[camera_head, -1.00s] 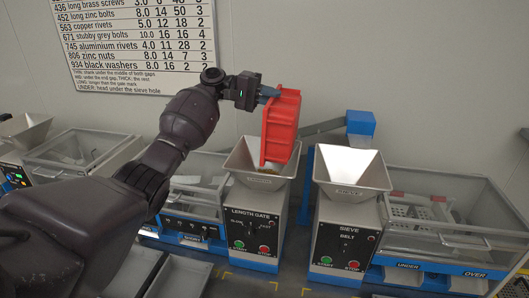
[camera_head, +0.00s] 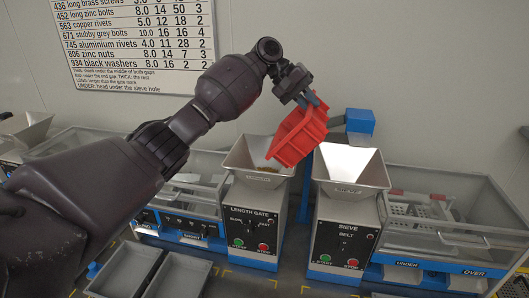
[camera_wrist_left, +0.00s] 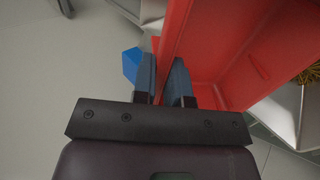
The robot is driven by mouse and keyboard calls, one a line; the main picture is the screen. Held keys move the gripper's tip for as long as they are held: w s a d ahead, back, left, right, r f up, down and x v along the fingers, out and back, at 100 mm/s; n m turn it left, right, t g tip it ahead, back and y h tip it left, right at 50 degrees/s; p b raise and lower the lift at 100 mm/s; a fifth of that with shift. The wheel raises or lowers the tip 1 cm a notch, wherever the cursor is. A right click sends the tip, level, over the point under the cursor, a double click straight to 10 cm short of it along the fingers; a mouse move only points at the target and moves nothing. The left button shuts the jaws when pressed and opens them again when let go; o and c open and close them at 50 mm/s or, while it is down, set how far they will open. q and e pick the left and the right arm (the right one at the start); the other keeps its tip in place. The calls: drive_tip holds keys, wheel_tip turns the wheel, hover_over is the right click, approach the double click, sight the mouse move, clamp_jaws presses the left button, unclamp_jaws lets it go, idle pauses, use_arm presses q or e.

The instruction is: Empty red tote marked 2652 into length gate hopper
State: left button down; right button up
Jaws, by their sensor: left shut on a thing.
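My left gripper (camera_head: 312,100) is shut on the upper edge of the red tote (camera_head: 297,136). It holds the tote tilted over the right side of the length gate hopper (camera_head: 243,157), a grey funnel on the machine labelled LENGTH GATE. In the left wrist view the fingers (camera_wrist_left: 165,75) straddle the tote's red wall (camera_wrist_left: 222,45). The tote's marking is not visible. Small brownish-gold pieces (camera_head: 268,169) lie in the hopper, and a thin golden heap (camera_wrist_left: 309,74) shows at the right in the wrist view. My right gripper is not in view.
The sieve hopper (camera_head: 350,168) stands close to the right of the length gate, with a blue box (camera_head: 360,121) behind it. Grey bins (camera_head: 181,277) sit low in front at the left. A printed chart (camera_head: 135,40) hangs on the wall.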

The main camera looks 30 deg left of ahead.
sight(323, 118)
use_arm(q)
drive_tip(key=d+y, duration=0.1)
drive_tip(key=d, duration=0.1)
drive_tip(key=w+d+y, duration=0.1)
drive_tip(key=d+y, duration=0.1)
drive_tip(key=shift+r+g, duration=0.1)
drive_tip(key=shift+g, duration=0.3)
drive_tip(key=w+d+f+g+y+b, duration=0.1)
drive_tip(key=w+d+f+y, duration=0.1)
drive_tip(key=d+f+y, duration=0.5)
drive_tip(key=shift+w+d+f+g, duration=0.2)
drive_tip(key=shift+d+f+g, duration=0.15)
drive_tip(key=shift+d, duration=0.55)
